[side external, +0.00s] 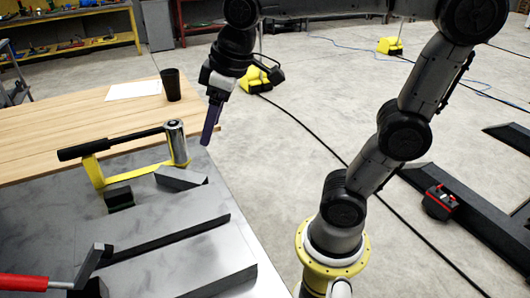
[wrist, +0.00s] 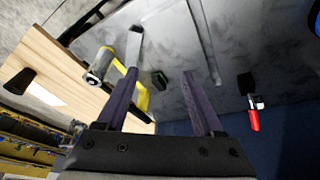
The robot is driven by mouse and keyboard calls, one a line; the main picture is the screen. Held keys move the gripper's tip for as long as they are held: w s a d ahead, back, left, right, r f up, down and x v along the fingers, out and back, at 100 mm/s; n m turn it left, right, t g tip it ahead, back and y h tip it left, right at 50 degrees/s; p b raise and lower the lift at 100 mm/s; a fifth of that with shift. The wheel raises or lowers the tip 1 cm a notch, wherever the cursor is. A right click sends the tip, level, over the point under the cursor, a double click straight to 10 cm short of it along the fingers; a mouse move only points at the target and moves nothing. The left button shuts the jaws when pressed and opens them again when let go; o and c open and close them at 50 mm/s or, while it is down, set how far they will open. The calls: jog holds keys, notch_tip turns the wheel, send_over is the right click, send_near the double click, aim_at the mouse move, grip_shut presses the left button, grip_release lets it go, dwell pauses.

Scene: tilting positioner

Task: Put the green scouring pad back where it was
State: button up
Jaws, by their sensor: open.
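A small dark block with green on its lower part, seemingly the scouring pad (side external: 120,206), sits on the grey metal surface (side external: 190,210), beside a yellow frame. It also shows small and dark green in the wrist view (wrist: 159,79), between my fingers but farther off. My gripper (side external: 211,122) is open and empty, raised near the right edge of the wooden table, to the right of and above the pad. Its two purple-grey fingers stand apart in the wrist view (wrist: 159,74). Nothing lies between the fingertips.
A yellow frame (side external: 93,172) with a black handle (side external: 110,143) and silver cylinder (side external: 177,142) stands close behind the pad. Grey metal bars (side external: 165,225) lie in front. A red-handled clamp (side external: 35,282) is at front left. A black cup (side external: 171,85) and white sheet (side external: 133,90) rest on the wooden table (side external: 60,130).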

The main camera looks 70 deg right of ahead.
jog(key=s+f+m+t, duration=0.1)
jog(key=s+f, duration=0.4)
jog(key=s, duration=0.5)
jog(key=shift+s+d+f+m+t, duration=0.2)
jog(key=shift+d+f+m+t, duration=0.2)
jog(key=shift+m, duration=0.3)
